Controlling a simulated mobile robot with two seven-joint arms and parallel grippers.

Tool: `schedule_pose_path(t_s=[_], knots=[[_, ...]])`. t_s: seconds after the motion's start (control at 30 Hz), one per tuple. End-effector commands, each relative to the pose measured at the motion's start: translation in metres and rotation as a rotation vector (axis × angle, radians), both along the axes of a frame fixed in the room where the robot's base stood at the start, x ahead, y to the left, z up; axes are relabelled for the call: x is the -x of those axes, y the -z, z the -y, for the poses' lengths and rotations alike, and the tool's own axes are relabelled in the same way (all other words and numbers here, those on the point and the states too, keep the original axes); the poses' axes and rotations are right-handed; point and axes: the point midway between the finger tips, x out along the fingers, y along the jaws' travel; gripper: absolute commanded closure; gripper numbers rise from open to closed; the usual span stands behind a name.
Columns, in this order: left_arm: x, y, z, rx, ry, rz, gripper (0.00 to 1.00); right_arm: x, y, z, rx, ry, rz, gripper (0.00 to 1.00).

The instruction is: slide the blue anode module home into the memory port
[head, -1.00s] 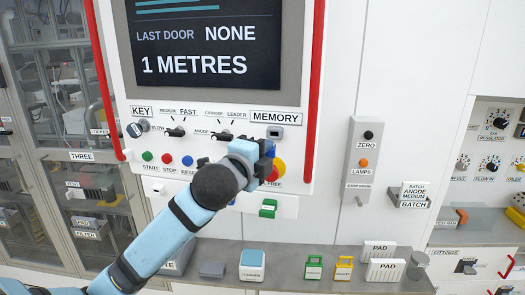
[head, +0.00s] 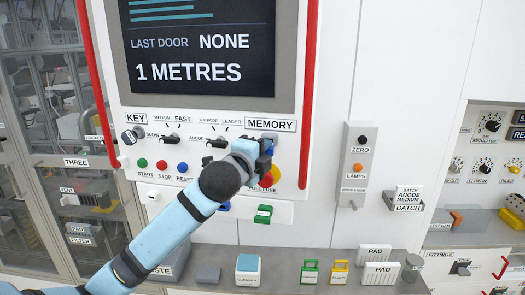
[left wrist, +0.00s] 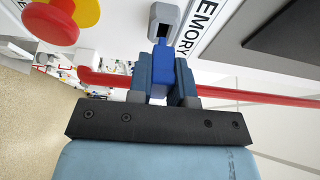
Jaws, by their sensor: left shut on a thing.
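The blue anode module (left wrist: 163,78) is between the fingers of my left gripper (left wrist: 164,88) in the left wrist view. Its narrow end points toward the memory port (left wrist: 165,20), a grey housing with a dark slot. The module's tip shows just below the slot, roughly lined up with it; I cannot tell whether they touch. In the head view the port (head: 270,136) is under the MEMORY label, and my left gripper (head: 266,153) is just below it. The gripper and arm hide the module there. My right gripper is not in view.
A red and yellow knob (left wrist: 62,20) is close beside the gripper. A green module (head: 263,214) sits on the ledge below. Red rails (head: 306,100) edge the panel. The counter (head: 225,262) holds several small items.

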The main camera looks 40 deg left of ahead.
Motion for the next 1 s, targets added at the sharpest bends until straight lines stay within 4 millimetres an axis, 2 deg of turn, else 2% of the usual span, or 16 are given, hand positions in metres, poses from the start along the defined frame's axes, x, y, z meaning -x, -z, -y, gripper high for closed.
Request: schedule_pose_path(t_s=[1.0], knots=[[0.0002,-0.0002,0.0,0.0,0.0,0.0,1.0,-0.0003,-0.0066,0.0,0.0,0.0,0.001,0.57]])
